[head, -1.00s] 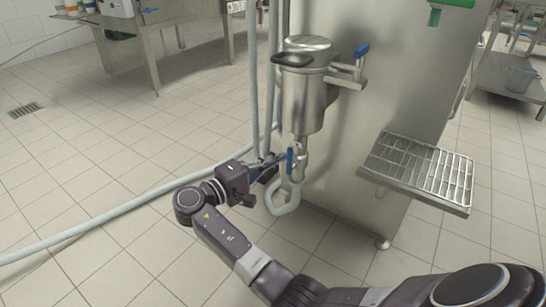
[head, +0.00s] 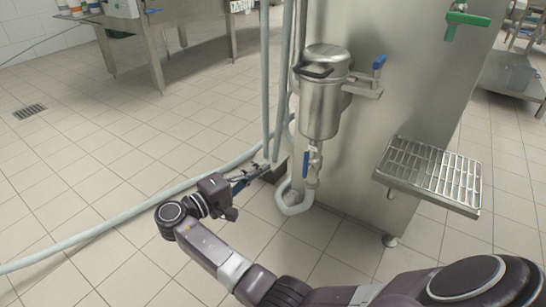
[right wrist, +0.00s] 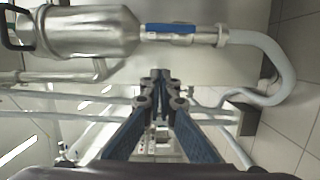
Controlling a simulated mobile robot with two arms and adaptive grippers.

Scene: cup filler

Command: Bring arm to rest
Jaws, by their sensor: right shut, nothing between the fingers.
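My right arm reaches in from the bottom right of the head view. Its gripper (head: 257,175) is shut and empty, left of the steel filler canister and near the upright hoses. The right wrist view shows the closed fingertips (right wrist: 160,80) with nothing between them. The steel canister (head: 321,95) hangs on the machine's side with a blue-handled valve (head: 306,163) below it. In the right wrist view the canister (right wrist: 88,30) and the blue valve handle (right wrist: 170,28) lie beyond the fingers, apart from them. My left gripper is not in view.
The steel machine cabinet (head: 425,85) stands at the right, with a grated drip shelf (head: 432,172) and a green tap (head: 466,20). A grey hose (head: 100,236) runs across the floor. A steel table (head: 200,20) stands at the back left. The tiled floor at left is open.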

